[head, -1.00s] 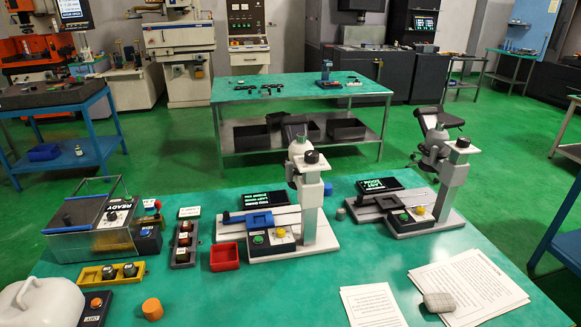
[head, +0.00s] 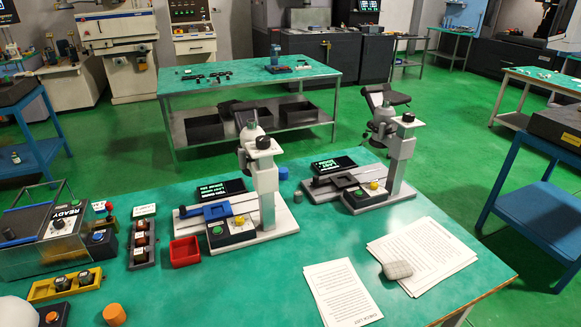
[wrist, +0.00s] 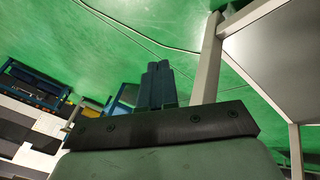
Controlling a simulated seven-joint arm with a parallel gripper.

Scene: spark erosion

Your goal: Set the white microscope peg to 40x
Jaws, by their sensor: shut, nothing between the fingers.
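The white microscope (head: 266,190) stands left of centre on the near green table in the head view. Its blue stage (head: 217,211) sits on the base, with a dark display (head: 220,189) behind. The dark control box (head: 232,235) at its front has a green button (head: 217,231) and a small yellow peg (head: 239,220); scale marks there are too small to read. My gripper (wrist: 158,68) shows only in the wrist view. Its dark fingers are together and empty, above green floor, away from both microscopes.
A similar grey microscope (head: 402,160) stands to the right. A red bin (head: 185,252), several button boxes and an orange cylinder (head: 114,314) lie left. Papers (head: 425,255) with a grey lump (head: 397,270) lie right. The table between papers and red bin is clear.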

